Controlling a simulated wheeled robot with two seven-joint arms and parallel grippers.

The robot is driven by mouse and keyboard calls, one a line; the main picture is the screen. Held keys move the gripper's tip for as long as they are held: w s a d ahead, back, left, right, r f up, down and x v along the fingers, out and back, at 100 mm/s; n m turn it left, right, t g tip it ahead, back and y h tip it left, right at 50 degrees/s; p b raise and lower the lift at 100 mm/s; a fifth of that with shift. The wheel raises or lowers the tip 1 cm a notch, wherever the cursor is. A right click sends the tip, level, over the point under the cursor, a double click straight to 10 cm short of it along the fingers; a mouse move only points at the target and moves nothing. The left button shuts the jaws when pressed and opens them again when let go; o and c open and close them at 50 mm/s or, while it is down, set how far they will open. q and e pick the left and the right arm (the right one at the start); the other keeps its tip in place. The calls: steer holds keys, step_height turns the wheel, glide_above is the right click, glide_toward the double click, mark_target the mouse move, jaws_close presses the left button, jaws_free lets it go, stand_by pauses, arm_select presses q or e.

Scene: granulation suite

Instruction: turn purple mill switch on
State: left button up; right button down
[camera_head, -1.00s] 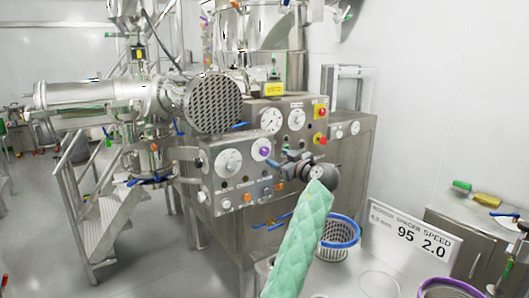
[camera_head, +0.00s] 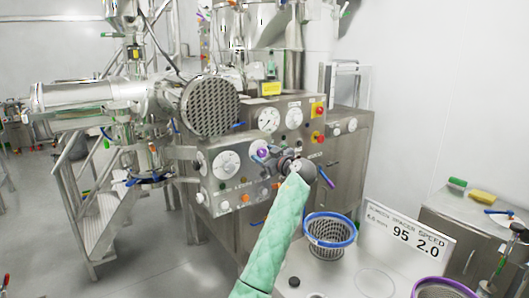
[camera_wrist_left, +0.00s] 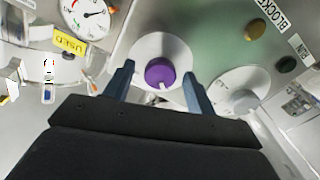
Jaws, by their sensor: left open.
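The purple mill switch (camera_head: 262,153) is a round knob with a white pointer mark on a pale disc, on the steel control panel (camera_head: 222,190). In the left wrist view the purple knob (camera_wrist_left: 159,73) shows between the two blue-grey fingers. My left gripper (camera_head: 271,160) is open at the panel, its fingertips close to the knob, one on each side of it in the wrist view (camera_wrist_left: 158,75). I cannot tell whether the fingers touch it. In the head view the gripper partly covers the knob's surroundings. My right gripper is not in view.
A white dial (camera_head: 226,164) lies left of the switch. Gauges (camera_head: 269,119) and a red button (camera_head: 319,108) sit above on the panel. A blue-rimmed basket (camera_head: 330,232) and a speed sign (camera_head: 408,231) stand at the lower right.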

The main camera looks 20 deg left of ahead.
arm_select(q)
steer(key=shift+w+a+f, duration=0.1)
steer(key=shift+w+a, duration=0.05)
steer(key=c, duration=1)
